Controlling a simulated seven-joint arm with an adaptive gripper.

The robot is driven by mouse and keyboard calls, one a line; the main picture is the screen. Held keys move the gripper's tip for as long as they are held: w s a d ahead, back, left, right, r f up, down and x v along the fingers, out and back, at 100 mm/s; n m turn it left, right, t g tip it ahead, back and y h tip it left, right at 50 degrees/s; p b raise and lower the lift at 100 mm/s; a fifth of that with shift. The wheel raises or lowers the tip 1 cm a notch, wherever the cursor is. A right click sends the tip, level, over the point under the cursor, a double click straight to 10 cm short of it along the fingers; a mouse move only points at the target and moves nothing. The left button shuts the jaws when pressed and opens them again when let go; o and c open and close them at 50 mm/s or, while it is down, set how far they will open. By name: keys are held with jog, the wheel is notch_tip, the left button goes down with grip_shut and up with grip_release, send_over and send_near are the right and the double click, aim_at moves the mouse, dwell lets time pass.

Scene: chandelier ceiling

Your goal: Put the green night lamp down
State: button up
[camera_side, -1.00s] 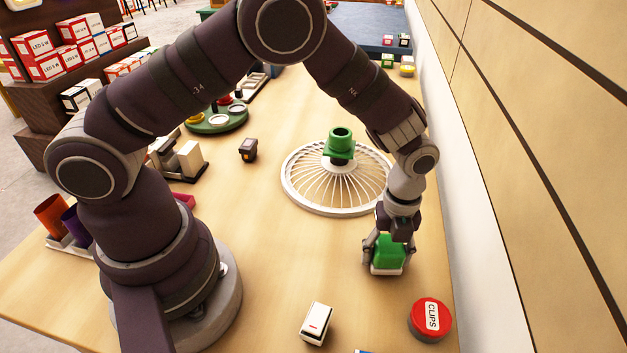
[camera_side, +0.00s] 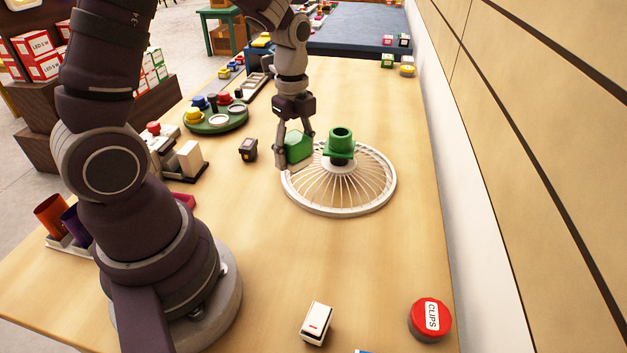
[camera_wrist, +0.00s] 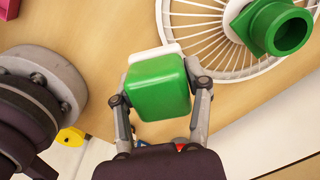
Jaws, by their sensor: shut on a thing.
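The green night lamp (camera_side: 297,146) is a rounded green block with a white base, held between the fingers of my gripper (camera_side: 294,152). In the wrist view the lamp (camera_wrist: 158,88) fills the space between both fingers, and its white base edge shows at the top. In the side view the lamp is at the left rim of the round white wire rack, close beside the green pipe piece. I cannot tell whether the lamp touches the rack or is above it. My gripper (camera_wrist: 160,105) is shut on the lamp.
The white wire rack (camera_side: 340,207) carries an upright green flanged pipe piece (camera_side: 341,141) at its centre. A small dark cube (camera_side: 248,150) and a round green tray (camera_side: 222,122) lie left. A white box (camera_side: 317,323) and red CLIPS tin (camera_side: 430,319) stand in front. Table between is clear.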

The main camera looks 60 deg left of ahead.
aim_at(233, 202)
jog(key=s+a+n, duration=0.7)
jog(key=s, duration=0.2)
jog(key=f, duration=0.9)
jog(key=shift+s, duration=0.4)
jog(key=o, duration=1.1)
jog(key=shift+o, duration=0.2)
notch_tip(233, 202, up, 12)
jog(key=w+d+r+n+t, duration=0.1)
jog(key=d+r+n+t, duration=0.1)
jog(key=d+r+n, duration=0.2)
jog(key=w+d+r+n+t, duration=0.2)
jog(key=d+r+n+t, duration=0.1)
jog(key=d, duration=0.7)
jog(key=shift+r+n+t, duration=0.3)
jog(key=shift+r+n, duration=0.3)
jog(key=shift+n, duration=0.4)
